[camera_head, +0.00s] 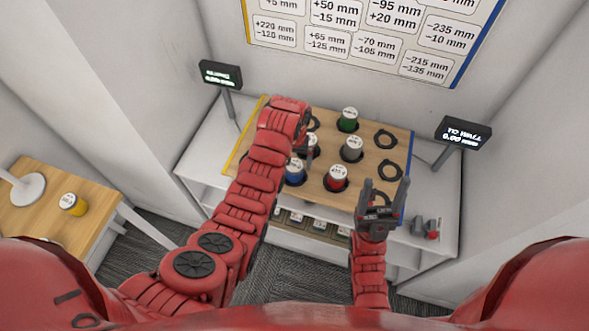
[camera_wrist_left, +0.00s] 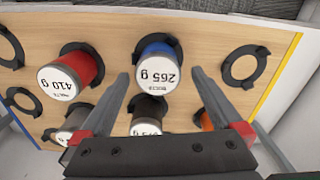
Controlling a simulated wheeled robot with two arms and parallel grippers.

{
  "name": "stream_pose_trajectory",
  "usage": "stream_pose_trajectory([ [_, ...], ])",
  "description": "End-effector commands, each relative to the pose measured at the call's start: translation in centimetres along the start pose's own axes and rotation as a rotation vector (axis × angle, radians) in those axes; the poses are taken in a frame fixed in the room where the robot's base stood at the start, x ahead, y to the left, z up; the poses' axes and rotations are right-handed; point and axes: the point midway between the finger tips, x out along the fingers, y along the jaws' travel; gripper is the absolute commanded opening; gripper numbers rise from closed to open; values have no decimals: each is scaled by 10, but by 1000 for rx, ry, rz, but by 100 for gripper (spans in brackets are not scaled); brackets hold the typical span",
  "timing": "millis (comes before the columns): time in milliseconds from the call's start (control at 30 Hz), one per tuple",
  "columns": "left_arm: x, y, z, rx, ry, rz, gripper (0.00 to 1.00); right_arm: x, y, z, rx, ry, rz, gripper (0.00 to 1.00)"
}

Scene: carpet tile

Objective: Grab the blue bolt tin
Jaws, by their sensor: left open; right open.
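The blue bolt tin (camera_head: 295,170) stands in a black ring on the wooden board, left of the red tin. In the left wrist view the blue tin (camera_wrist_left: 157,50) has a white lid reading "265 g" and appears between the fingers. My left gripper (camera_wrist_left: 160,75) is open and empty, one finger on each side of the tin in that view; I cannot tell whether they touch it. In the head view the left gripper is mostly hidden behind its wrist. My right gripper (camera_head: 383,183) is open and empty over the board's right front part.
The red tin (camera_head: 337,178) is close beside the blue one. A grey tin (camera_head: 352,149) and a green tin (camera_head: 348,120) stand farther back. An orange tin (camera_wrist_left: 206,121) is partly hidden by a finger. Empty rings (camera_head: 386,140) lie at right. Two displays (camera_head: 221,75) flank the board.

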Motion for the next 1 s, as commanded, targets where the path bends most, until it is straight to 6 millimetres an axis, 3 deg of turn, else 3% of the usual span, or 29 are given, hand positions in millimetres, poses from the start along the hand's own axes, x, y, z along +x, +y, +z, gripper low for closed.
stream_pose_trajectory([
  [100,9,3,4,0,-8,-2,100,18,1,-3,0,0,0,65],
  [333,30,3,1,-1,-1,0,100,22,1,-4,0,0,0,65],
  [633,34,3,1,0,0,0,100,22,1,-4,0,0,0,65],
  [1000,34,3,1,0,0,0,35,22,1,-4,0,0,0,65],
])
